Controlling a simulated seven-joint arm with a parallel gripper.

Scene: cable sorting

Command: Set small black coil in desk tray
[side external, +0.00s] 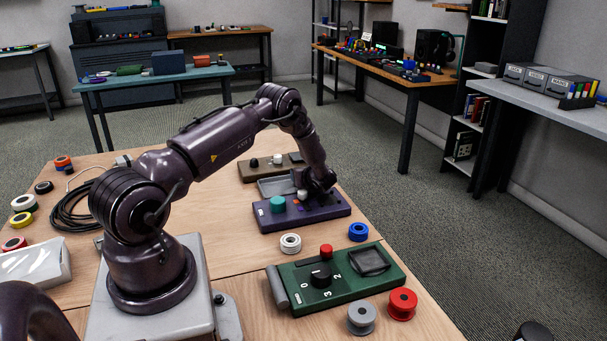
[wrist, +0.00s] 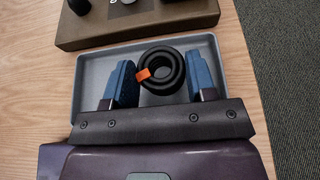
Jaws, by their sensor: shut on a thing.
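The small black coil (wrist: 165,75) with an orange band shows in the wrist view, between the two blue fingers of my gripper (wrist: 163,85). My gripper is shut on it. The coil is over the grey desk tray (wrist: 93,72), inside its outline; I cannot tell whether it touches the tray floor. In the side external view the tray (side external: 272,187) lies behind the purple control box, partly hidden by my gripper (side external: 312,188). The coil is hidden there.
A brown box (wrist: 140,22) with knobs stands just beyond the tray. The purple box (side external: 300,212) and a green control box (side external: 338,277) stand nearer.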

